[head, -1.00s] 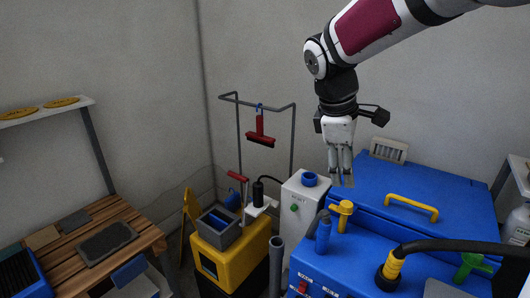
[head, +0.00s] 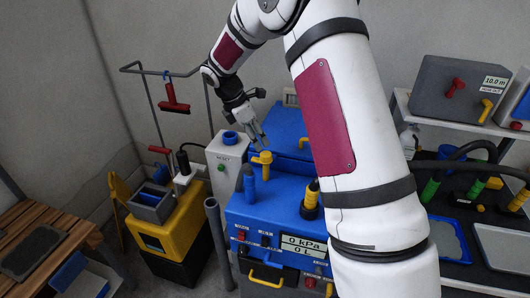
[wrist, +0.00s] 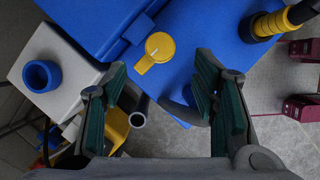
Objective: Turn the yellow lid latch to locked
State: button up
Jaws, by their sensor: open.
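The yellow lid latch (head: 262,158) stands at the front edge of the blue machine's lid in the head view. In the wrist view the latch (wrist: 158,47) is a round yellow knob with a short tab pointing down-left. My gripper (head: 258,138) is above the latch, apart from it. In the wrist view my gripper (wrist: 162,75) is open, its green-padded fingers well apart, with nothing between them. The latch shows just beyond the fingertips, roughly centred between them. The blue lid (head: 288,124) appears closed; my arm hides much of it.
A grey post with a blue cup (head: 230,138) stands left of the latch. A blue upright handle (head: 249,184) and a black-and-yellow hose fitting (head: 311,200) rise nearby from the blue machine (head: 280,216). A yellow bucket unit (head: 170,232) stands left.

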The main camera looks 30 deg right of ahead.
aim_at(265, 154)
jog(key=p+x, duration=0.1)
jog(key=x, duration=0.7)
jog(key=shift+f, duration=0.2)
jog(key=c, duration=1.2)
